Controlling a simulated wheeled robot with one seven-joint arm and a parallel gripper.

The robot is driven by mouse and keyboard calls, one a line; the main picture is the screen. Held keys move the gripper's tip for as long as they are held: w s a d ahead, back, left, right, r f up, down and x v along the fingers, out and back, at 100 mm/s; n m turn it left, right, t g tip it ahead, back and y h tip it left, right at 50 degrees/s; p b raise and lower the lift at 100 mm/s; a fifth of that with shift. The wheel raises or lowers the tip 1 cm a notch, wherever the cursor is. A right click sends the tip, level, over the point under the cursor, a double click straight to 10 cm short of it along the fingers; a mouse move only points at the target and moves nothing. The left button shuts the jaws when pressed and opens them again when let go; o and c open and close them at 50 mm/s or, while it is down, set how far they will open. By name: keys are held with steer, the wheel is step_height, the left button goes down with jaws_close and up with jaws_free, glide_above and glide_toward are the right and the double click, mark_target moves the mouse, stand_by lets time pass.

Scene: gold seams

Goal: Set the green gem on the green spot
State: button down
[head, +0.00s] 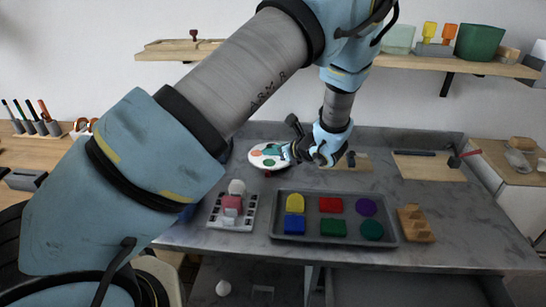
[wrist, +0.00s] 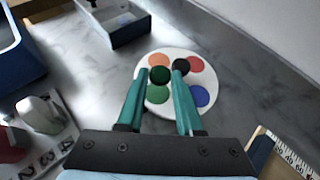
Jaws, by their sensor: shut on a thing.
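A white round board (wrist: 178,57) with orange, red, blue and green spots lies on the grey table. In the head view the board (head: 257,161) is partly hidden by my gripper (head: 290,153). In the wrist view my gripper (wrist: 160,72) is shut on a dark round green gem (wrist: 159,75), which shows between the fingertips over the middle of the board. The green spot (wrist: 158,96) shows just below the gem in the picture, bare. I cannot tell whether the gem touches the board.
A dark tray (head: 312,240) with several coloured pieces stands at the front. A numbered board (head: 233,222) with a pink and white piece is left of it, and a wooden step block (head: 414,223) right. A small grey box (wrist: 128,34) stands near the round board.

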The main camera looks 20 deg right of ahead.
mark_target(266, 160)
steer(key=shift+f+p, duration=0.35)
steer(key=shift+f, duration=1.35)
steer(key=shift+f, duration=0.1)
steer(key=shift+f, duration=0.15)
steer(key=c, duration=0.5)
jaws_free()
steer(key=shift+c, duration=0.2)
steer(key=shift+r, duration=0.2)
